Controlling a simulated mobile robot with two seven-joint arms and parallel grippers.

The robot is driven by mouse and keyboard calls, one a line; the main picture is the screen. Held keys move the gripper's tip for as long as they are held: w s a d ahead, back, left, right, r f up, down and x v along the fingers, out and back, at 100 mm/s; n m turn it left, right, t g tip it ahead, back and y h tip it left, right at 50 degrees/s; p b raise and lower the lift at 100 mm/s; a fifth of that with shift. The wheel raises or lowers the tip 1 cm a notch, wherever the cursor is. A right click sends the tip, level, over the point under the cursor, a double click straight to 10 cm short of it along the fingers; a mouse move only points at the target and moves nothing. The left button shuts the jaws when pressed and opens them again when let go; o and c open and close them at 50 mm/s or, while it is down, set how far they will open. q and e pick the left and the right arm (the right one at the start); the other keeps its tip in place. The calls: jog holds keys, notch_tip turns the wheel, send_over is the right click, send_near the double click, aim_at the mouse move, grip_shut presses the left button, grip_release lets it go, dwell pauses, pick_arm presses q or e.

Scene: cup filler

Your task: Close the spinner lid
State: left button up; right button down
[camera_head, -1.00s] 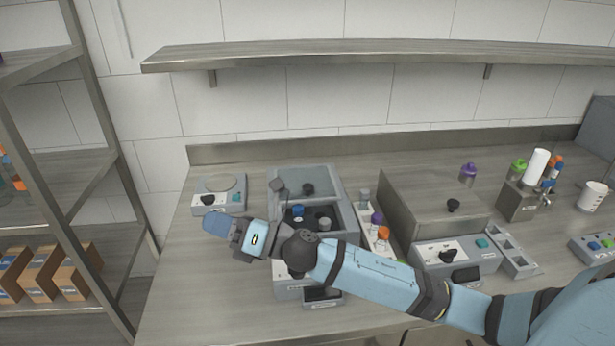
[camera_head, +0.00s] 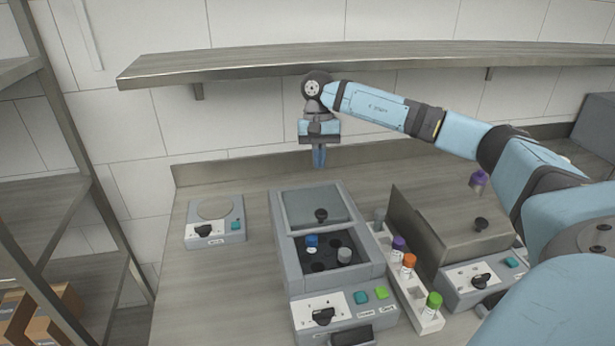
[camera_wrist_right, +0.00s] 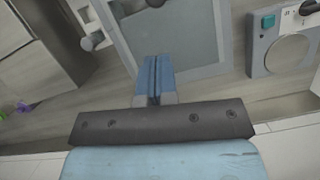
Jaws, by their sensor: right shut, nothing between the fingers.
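The spinner (camera_head: 277,240) is a grey box in the middle of the bench. Its flat grey lid (camera_head: 312,200) with a black knob (camera_head: 321,216) covers the back part. The front part is open and shows a dark rotor with a blue-capped tube (camera_head: 312,241) and a grey-capped one (camera_head: 344,256). My right gripper (camera_head: 319,163) is shut and empty, pointing down near the back edge of the spinner, apart from the knob. In the right wrist view, the blue fingers (camera_wrist_right: 154,78) are together in front of the lid (camera_wrist_right: 185,30). My left gripper is not in view.
A small device with a round plate (camera_head: 214,209) stands left of the spinner. A rack of capped tubes (camera_head: 427,315) and an upright grey panel (camera_head: 415,232) are at the right. A metal shelf (camera_head: 220,67) runs along the wall close to my right wrist.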

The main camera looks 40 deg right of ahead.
aim_at(320, 197)
jog(key=p+x, duration=0.1)
jog(key=x, duration=0.7)
jog(key=shift+s+a+f, duration=0.15)
jog(key=shift+s, duration=0.1)
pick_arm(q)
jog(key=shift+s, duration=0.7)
pick_arm(e)
jog(key=shift+s+a+f, duration=0.1)
jog(key=shift+a+f, duration=0.05)
jog(key=shift+f, duration=0.45)
jog(key=s+a, duration=0.2)
jog(key=s, duration=0.1)
jog(key=s+a+b, duration=0.1)
jog(key=s+a, duration=0.1)
jog(key=s, duration=0.2)
jog(key=s+a+b, duration=0.1)
jog(key=s, duration=0.2)
jog(key=shift+s+a, duration=0.35)
jog(key=shift+a, duration=0.05)
jog(key=shift+s+a, duration=0.25)
jog(key=shift+s, duration=0.1)
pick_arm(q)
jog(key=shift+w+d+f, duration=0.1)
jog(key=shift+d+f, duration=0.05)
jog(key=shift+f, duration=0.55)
